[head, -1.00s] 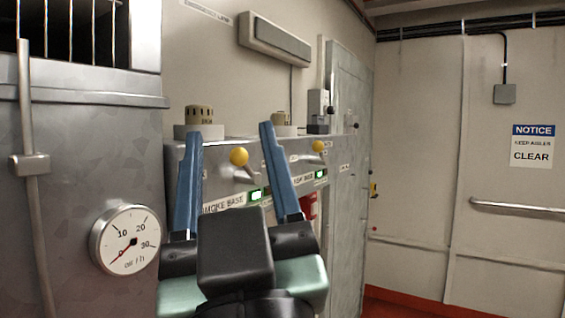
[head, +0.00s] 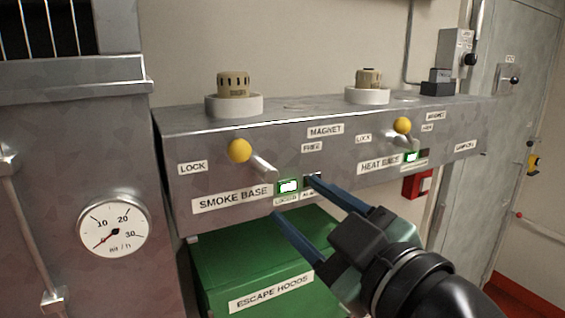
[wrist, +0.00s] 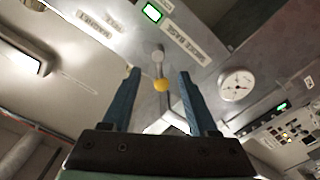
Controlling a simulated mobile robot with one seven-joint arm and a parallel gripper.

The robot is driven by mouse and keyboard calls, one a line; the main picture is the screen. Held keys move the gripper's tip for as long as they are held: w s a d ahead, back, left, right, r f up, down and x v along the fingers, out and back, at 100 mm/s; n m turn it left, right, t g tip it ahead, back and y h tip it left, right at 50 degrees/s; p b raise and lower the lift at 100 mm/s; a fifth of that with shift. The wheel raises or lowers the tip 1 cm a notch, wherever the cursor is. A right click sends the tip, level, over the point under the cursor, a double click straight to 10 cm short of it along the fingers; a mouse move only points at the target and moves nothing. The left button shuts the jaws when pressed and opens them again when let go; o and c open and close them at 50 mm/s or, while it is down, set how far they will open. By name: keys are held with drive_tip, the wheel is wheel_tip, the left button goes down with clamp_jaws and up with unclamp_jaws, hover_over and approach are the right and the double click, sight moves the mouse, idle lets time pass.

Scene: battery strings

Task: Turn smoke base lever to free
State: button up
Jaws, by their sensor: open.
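The smoke base lever (head: 262,168) has a yellow ball knob (head: 239,150) and a metal shaft. It points up and left, toward the LOCK label (head: 192,168), with the FREE label (head: 312,147) to its right. A lit green lamp (head: 288,187) sits above a LOCKED label. My gripper (head: 293,197) is open and empty, its blue fingers below and right of the lever in the head view. In the wrist view, a yellow knob (wrist: 162,85) appears between the fingers (wrist: 160,78), apart from both.
A second yellow-knobbed lever (head: 402,126) belongs to the heat base on the right. Two detectors (head: 233,88) stand on the ledge. A green ESCAPE HOODS box (head: 225,265) lies below the panel. A round gauge (head: 114,229) is at left.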

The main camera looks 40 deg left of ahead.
sight(271, 176)
drive_tip(key=p+x, duration=0.4)
drive_tip(key=x, duration=0.5)
drive_tip(key=shift+w+a+r, duration=0.1)
drive_tip(key=shift+w+a, duration=0.1)
drive_tip(key=shift+w+a+p, duration=0.25)
drive_tip(key=shift+a+p, duration=0.05)
drive_tip(key=shift+a, duration=0.1)
clamp_jaws()
idle(0.7)
